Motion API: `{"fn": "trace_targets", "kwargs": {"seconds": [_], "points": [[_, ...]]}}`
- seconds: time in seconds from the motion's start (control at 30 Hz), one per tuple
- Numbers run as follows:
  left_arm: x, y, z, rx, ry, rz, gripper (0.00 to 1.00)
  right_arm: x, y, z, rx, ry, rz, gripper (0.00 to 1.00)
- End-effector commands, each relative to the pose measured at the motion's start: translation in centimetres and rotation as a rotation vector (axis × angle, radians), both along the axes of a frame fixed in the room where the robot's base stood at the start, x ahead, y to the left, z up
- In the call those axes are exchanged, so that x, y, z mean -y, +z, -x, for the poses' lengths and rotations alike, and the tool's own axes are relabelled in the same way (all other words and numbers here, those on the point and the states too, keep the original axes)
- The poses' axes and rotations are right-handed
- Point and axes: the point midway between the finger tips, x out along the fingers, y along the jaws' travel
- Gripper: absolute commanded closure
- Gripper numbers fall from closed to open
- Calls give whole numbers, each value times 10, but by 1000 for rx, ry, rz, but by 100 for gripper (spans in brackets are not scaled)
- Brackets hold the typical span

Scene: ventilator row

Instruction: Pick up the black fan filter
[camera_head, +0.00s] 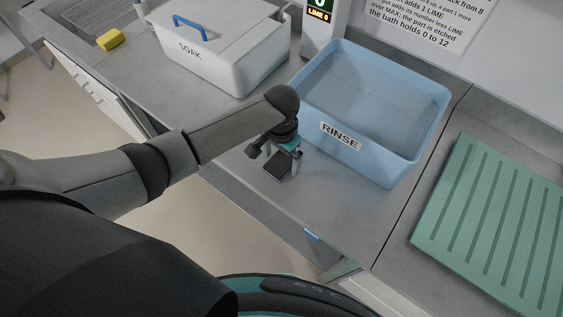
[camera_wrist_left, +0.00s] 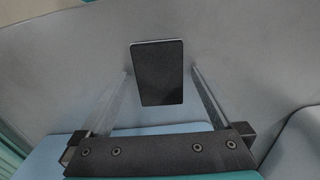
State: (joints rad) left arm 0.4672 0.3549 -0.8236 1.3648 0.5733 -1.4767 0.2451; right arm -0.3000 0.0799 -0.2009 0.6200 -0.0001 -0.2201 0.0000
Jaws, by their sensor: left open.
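The black fan filter (camera_head: 278,166) is a small dark rectangular pad lying on the grey counter, in front of the blue RINSE tub in the head view. In the left wrist view the filter (camera_wrist_left: 158,72) shows as a dark rectangle with a pale rim along one edge, between the two fingers. My left gripper (camera_head: 284,170) points down over the filter. Its fingers (camera_wrist_left: 162,72) are apart, one on each side of the filter, with a visible gap on both sides. I cannot tell how high the fingertips are above the counter. My right gripper is not in view.
The blue RINSE tub (camera_head: 342,141) stands just behind the filter. A white SOAK box (camera_head: 218,62) with a blue-handled lid is at the back left, near a yellow sponge (camera_head: 110,39). A green ribbed mat (camera_head: 457,169) lies at right. The counter's front edge is close.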

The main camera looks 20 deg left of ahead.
Motion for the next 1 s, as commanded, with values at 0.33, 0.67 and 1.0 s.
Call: {"fn": "trace_targets", "kwargs": {"seconds": [0.33,0.67,1.0], "points": [[0,1,0,0,0,1,20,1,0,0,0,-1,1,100],[0,1,0,0,0,1,57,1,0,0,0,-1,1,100],[0,1,0,1,0,1,82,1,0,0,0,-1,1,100]]}}
